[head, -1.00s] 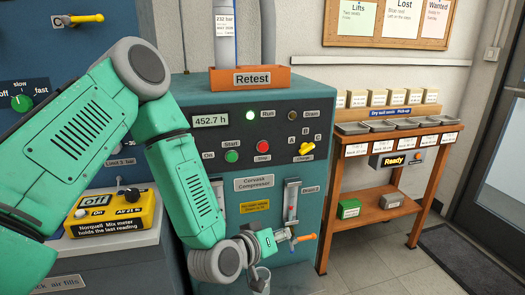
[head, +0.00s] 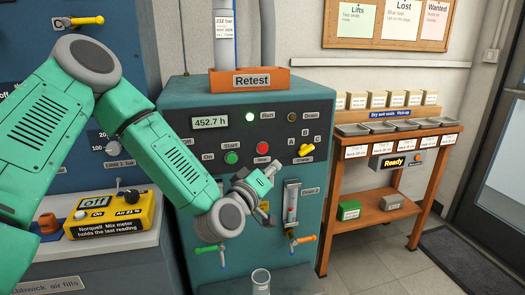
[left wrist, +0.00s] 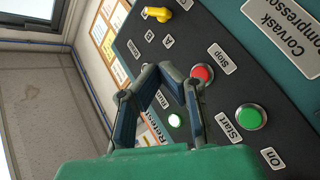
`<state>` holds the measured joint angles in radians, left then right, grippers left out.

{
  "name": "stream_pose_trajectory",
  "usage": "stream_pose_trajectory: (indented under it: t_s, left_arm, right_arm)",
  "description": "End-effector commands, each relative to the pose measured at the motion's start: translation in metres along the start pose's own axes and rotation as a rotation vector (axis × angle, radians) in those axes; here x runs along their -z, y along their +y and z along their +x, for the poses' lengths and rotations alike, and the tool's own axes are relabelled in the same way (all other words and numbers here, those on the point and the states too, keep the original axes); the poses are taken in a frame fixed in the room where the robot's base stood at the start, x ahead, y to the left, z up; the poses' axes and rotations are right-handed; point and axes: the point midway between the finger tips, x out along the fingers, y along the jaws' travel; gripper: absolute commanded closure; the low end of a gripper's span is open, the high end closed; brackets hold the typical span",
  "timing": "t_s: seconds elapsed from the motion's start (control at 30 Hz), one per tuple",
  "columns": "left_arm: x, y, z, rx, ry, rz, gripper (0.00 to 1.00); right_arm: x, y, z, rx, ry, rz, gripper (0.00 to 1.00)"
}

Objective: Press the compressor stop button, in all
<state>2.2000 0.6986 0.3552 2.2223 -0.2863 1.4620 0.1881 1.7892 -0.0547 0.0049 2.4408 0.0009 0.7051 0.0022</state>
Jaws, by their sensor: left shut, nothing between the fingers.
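The red stop button (head: 263,147) is on the dark panel of the teal compressor (head: 182,92). It also shows in the left wrist view (left wrist: 203,73), with a "Stop" label next to it. My left gripper (head: 273,169) is shut and empty, just below and slightly right of the button in the head view. In the left wrist view its closed fingertips (left wrist: 157,70) appear beside the button; I cannot tell their distance from the panel. The green start button (head: 231,157) is left of the stop button. The green Run lamp (head: 250,116) is lit. My right gripper is not in view.
A yellow selector knob (head: 306,150) is right of the stop button. Below are a clear gauge tube (head: 291,203), an orange-handled tap (head: 304,239) and a glass (head: 261,280). A wooden shelf (head: 375,217) stands to the right.

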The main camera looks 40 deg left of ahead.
Motion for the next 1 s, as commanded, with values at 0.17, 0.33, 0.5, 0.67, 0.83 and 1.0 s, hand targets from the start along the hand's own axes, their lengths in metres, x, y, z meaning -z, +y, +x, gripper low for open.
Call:
stream_pose_trajectory:
  t_s: [0.17,0.33,0.5,0.67,0.83,1.0]
  left_arm:
    - [0.014,-0.012,0.018,0.0,0.004,0.001,1.0]
    - [0.027,-0.026,0.034,0.0,0.003,0.0,1.0]
    - [0.034,-0.035,0.046,0.0,0.001,-0.001,1.0]
    - [0.038,-0.038,0.051,0.0,0.0,0.0,1.0]
    - [0.038,-0.038,0.052,0.0,-0.001,0.001,1.0]
    - [0.038,-0.038,0.052,0.0,-0.001,0.001,1.0]
  right_arm:
    - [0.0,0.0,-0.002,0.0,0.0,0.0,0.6]
    - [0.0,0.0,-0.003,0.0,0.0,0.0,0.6]
    - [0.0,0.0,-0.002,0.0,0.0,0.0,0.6]
    - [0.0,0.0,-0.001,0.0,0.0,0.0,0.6]
    - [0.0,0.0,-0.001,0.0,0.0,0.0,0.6]
    - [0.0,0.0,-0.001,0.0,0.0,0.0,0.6]
